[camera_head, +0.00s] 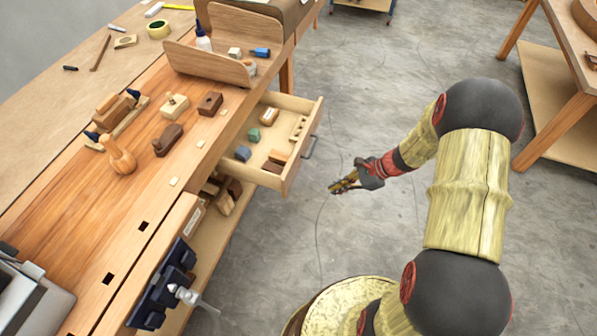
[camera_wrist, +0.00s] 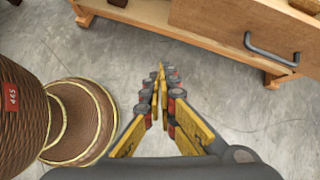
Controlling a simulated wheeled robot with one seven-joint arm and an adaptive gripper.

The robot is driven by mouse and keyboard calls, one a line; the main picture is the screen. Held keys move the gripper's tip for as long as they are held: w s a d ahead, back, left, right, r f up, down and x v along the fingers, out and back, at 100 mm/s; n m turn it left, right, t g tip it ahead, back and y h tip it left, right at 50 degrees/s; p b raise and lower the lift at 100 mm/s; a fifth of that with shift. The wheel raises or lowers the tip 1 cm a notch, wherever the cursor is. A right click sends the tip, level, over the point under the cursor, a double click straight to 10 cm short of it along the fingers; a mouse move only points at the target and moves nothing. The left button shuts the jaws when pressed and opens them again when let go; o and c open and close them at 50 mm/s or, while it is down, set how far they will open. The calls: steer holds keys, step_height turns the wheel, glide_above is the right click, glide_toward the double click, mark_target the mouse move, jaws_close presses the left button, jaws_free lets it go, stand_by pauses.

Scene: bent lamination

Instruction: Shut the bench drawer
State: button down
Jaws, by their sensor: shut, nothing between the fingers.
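The bench drawer (camera_head: 308,122) stands pulled out from under the wooden bench (camera_head: 82,215) in the head view, with small blocks inside. Its dark bar handle (camera_head: 310,148) is on the outer front face. In the wrist view the drawer front (camera_wrist: 215,18) and its handle (camera_wrist: 271,52) show at the upper right. My gripper (camera_head: 334,188) is shut and empty, out over the floor in front of the drawer, apart from the handle. Its yellow fingers (camera_wrist: 160,72) meet in the middle of the wrist view, pointing left of the handle.
Planes, wooden tools and a curved bent-wood tray (camera_head: 213,66) lie on the bench top. A lower shelf (camera_head: 212,240) holds wooden pieces. A dark rack with a bottle (camera_head: 185,294) hangs on the near bench side. Another table (camera_head: 561,125) stands at right. The floor between is clear.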

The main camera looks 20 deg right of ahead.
mark_target(235, 153)
steer(key=w+d+r+m+t, duration=0.1)
steer(key=w+r+m+t, duration=0.15)
steer(key=w, duration=0.45)
steer(key=shift+m, duration=0.85)
steer(key=shift+w+a+r+b+x, duration=0.2)
steer(key=shift+b+x, duration=0.6)
steer(key=shift+x, duration=1.4)
steer(key=shift+w+a+r+b+x, duration=0.2)
steer(key=shift+b+x, duration=0.6)
steer(key=shift+x, duration=1.4)
steer(key=shift+s+a+r+b+x, duration=0.1)
steer(key=shift+a+r+b+x, duration=0.45)
steer(key=shift+x, duration=1.65)
steer(key=shift+w+d+f, duration=0.1)
steer(key=shift+d+f, duration=0.15)
steer(key=w+a, duration=0.5)
steer(key=a, duration=0.2)
steer(key=w+a, duration=0.5)
steer(key=a, duration=0.3)
steer(key=w+a, duration=0.5)
steer(key=a, duration=0.2)
steer(key=shift+w+a, duration=0.2)
steer(key=shift+w, duration=0.2)
steer(key=shift+w+a, duration=0.55)
steer(key=shift+a, duration=0.1)
steer(key=shift+r, duration=0.1)
